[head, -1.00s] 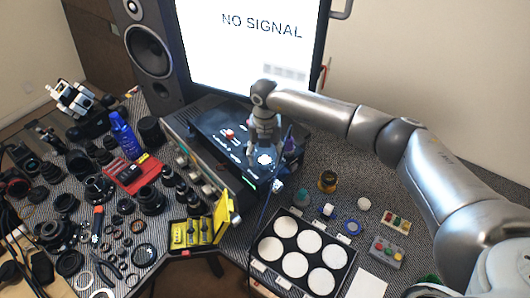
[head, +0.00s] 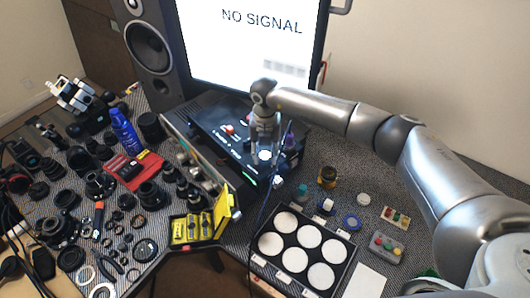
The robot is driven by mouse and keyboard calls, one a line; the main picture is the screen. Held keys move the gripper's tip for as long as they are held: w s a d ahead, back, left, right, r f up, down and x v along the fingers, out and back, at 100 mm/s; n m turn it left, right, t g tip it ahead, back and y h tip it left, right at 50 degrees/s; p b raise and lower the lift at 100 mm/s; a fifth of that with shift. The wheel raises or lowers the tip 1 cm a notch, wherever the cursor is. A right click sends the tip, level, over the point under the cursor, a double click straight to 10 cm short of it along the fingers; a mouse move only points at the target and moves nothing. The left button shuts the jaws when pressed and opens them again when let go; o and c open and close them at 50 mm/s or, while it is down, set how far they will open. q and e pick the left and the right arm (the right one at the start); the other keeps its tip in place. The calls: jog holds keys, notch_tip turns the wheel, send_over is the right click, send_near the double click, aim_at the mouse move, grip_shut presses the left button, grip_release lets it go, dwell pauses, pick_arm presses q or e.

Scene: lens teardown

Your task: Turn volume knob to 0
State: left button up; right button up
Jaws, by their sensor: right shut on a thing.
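A black control box (head: 238,148) with a red button (head: 229,130) and a small green light sits in front of the monitor. A round, brightly lit white knob (head: 265,155) is at the box's right end. My right gripper (head: 265,150) points down over this knob with its fingers closed around it. The fingers cover part of the knob, and its marking or pointer is too small to read. My left gripper is not in view.
A monitor (head: 250,45) reading "NO SIGNAL" and a speaker (head: 149,45) stand behind. A yellow case (head: 222,209) and a black tray of white discs (head: 262,262) are in front. Lens parts crowd the left. A grey button box (head: 387,248) lies right.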

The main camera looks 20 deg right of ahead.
jog(key=shift+f+n+b, duration=0.1)
jog(key=shift+n+b, duration=0.3)
jog(key=shift+b, duration=0.15)
jog(key=n+b, duration=0.9)
jog(key=b, duration=0.1)
jog(key=n+b, duration=0.3)
jog(key=shift+n, duration=0.4)
jog(key=shift+n+b, duration=1.3)
jog(key=shift+n, duration=0.7)
jog(key=shift+r, duration=0.2)
jog(key=o, duration=1)
jog(key=shift+o, duration=0.2)
